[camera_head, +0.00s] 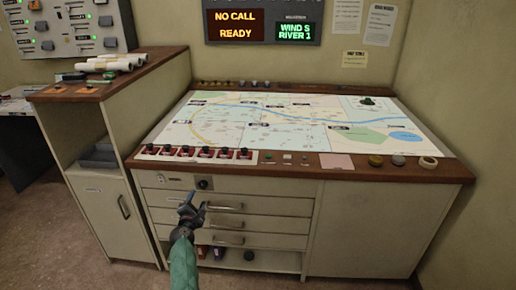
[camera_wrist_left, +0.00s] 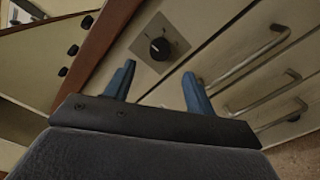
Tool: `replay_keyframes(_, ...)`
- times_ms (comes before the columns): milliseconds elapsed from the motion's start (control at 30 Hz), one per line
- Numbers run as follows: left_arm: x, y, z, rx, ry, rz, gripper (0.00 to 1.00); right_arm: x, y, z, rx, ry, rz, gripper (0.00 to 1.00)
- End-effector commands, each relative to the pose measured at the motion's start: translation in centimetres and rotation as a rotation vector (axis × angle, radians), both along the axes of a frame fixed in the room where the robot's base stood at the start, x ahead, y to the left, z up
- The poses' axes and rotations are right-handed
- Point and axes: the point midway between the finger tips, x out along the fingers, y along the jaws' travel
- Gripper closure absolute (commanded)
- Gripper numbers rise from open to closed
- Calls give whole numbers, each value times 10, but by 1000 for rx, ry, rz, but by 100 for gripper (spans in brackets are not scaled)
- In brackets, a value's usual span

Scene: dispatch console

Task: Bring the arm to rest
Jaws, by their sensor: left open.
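My left gripper (camera_head: 194,201) is in front of the drawers of the dispatch console, below its front edge. Its two blue fingers stand apart with nothing between them; they also show in the left wrist view (camera_wrist_left: 158,88). A black rotary knob (camera_head: 204,184) on a square plate sits on the console front just beyond the fingertips. The knob (camera_wrist_left: 160,48) also shows in the left wrist view, past the fingers and apart from them. My right gripper is in neither view.
The console top carries a map (camera_head: 300,125), a row of red-based switches (camera_head: 205,153) and small items along the front edge. Drawer handles (camera_head: 226,207) stick out near my gripper. A wooden-topped cabinet (camera_head: 105,190) stands at the left. The floor in front is partly visible.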

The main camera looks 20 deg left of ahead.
Motion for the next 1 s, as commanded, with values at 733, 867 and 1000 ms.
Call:
replay_keyframes(733,-9,-99,14,818,335,-545,45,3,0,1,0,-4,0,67)
replay_keyframes(867,-26,-138,38,1088,416,-720,45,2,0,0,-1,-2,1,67)
replay_keyframes(1000,-70,-180,47,1362,532,-918,45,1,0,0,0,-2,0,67)
